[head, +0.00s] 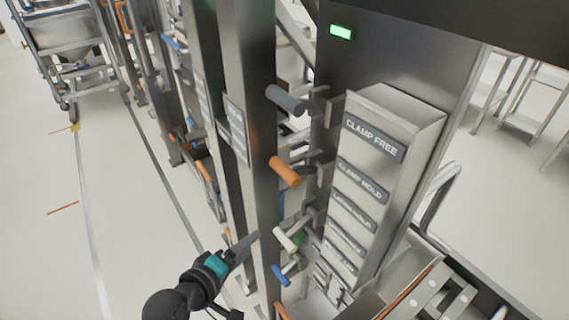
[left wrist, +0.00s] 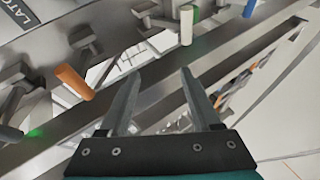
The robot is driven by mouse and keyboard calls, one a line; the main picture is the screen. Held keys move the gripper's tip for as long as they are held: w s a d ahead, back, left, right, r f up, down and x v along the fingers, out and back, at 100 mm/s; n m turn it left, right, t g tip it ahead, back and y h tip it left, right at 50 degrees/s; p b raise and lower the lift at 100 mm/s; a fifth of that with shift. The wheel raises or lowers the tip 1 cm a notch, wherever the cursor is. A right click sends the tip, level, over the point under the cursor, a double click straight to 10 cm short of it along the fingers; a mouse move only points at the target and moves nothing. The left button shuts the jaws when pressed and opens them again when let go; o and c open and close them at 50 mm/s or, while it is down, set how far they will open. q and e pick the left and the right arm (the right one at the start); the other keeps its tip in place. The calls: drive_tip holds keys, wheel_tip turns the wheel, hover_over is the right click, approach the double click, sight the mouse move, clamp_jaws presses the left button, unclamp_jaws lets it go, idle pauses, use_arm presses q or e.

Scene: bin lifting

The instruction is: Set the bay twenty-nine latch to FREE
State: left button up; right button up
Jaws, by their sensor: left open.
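In the head view, a steel column carries several coloured lever handles: a dark grey one (head: 286,100) at the top, an orange one (head: 285,172), a white and green one (head: 290,239) and a blue one (head: 281,275). Plates beside them read CLAMP FREE (head: 373,137) and CLAMP HOLD (head: 359,179); lower plates are too small to read surely. No bay number is legible. My left gripper (head: 246,246) is open and empty, left of the white handle. In the left wrist view its fingers (left wrist: 160,74) lie between the orange handle (left wrist: 73,82) and white handle (left wrist: 186,26), touching neither.
A steel upright (head: 250,120) stands just left of the handles, close to my left gripper. A green lamp (head: 341,32) glows on the cabinet above. A wheeled steel bin (head: 68,30) stands at the back left.

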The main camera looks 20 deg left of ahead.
use_arm(q)
drive_tip(key=n+t+h+p, duration=0.1)
drive_tip(key=t+p, duration=0.1)
drive_tip(key=p, duration=0.1)
approach(282, 174)
drive_tip(key=s+a, duration=0.1)
drive_tip(key=s, duration=0.2)
drive_tip(key=x, duration=1.2)
drive_tip(key=shift+w+d+r+p, duration=0.15)
drive_tip(key=shift+w+r+p, duration=0.15)
drive_tip(key=shift+w, duration=0.1)
drive_tip(key=shift+x, duration=1)
use_arm(e)
drive_tip(key=shift+s+a+r, duration=0.1)
drive_tip(key=shift+s+r, duration=0.15)
drive_tip(key=shift+r, duration=0.55)
drive_tip(key=shift+s+a+r, duration=0.1)
drive_tip(key=shift+s+r, duration=0.15)
drive_tip(key=shift+r, duration=0.6)
drive_tip(key=shift+s+a+r, duration=0.1)
drive_tip(key=shift+s+r, duration=0.15)
drive_tip(key=shift+r, duration=0.55)
use_arm(q)
drive_tip(key=shift+s+f, duration=0.1)
clamp_jaws()
